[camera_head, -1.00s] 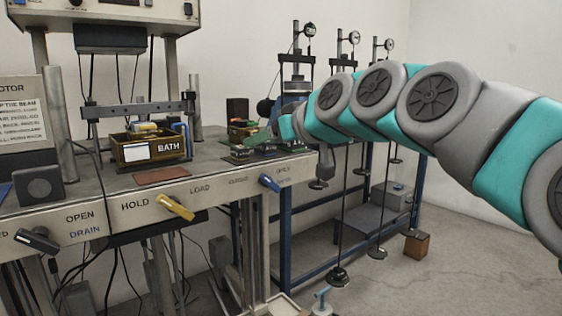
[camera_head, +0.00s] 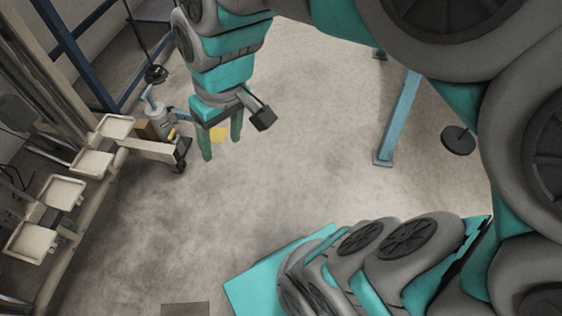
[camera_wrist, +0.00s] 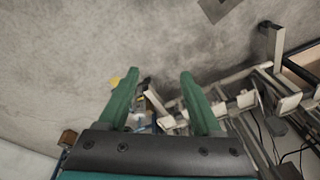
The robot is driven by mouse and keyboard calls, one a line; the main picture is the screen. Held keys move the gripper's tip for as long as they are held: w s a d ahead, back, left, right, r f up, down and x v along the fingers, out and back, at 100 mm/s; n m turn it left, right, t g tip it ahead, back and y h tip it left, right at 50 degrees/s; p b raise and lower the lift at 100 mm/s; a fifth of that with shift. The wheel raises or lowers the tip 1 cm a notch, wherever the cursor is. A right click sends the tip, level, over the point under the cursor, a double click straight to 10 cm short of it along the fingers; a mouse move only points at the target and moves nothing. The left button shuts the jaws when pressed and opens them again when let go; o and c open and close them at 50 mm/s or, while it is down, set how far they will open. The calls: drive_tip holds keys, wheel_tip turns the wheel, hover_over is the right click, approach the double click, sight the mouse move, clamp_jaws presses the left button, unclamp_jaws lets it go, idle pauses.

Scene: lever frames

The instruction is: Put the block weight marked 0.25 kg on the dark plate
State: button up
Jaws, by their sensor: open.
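My gripper (camera_head: 221,148) hangs at the upper middle of the head view, its two green fingers apart with nothing held between them. In the wrist view the open fingers (camera_wrist: 159,75) point out over the floor and a frame with pale trays. I cannot make out a block weight marked 0.25 kg in either current view. I cannot identify the dark plate either. A small yellow patch (camera_head: 218,134) shows between the fingers in the head view, seemingly beyond them; its nature is unclear.
Several pale trays, one of them here (camera_head: 62,192), line a frame at the left. A blue post (camera_head: 400,115) and a dark disc (camera_head: 458,139) stand at the right. A grey cylinder-like item (camera_head: 160,118) is left of my gripper. The middle floor is clear.

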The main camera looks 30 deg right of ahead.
drive_tip(key=s+d+f+m+g+h, duration=0.1)
drive_tip(key=s+d+f+m+g, duration=0.2)
drive_tip(key=s, duration=0.9)
drive_tip(key=d+f, duration=0.3)
drive_tip(key=shift+d, duration=0.2)
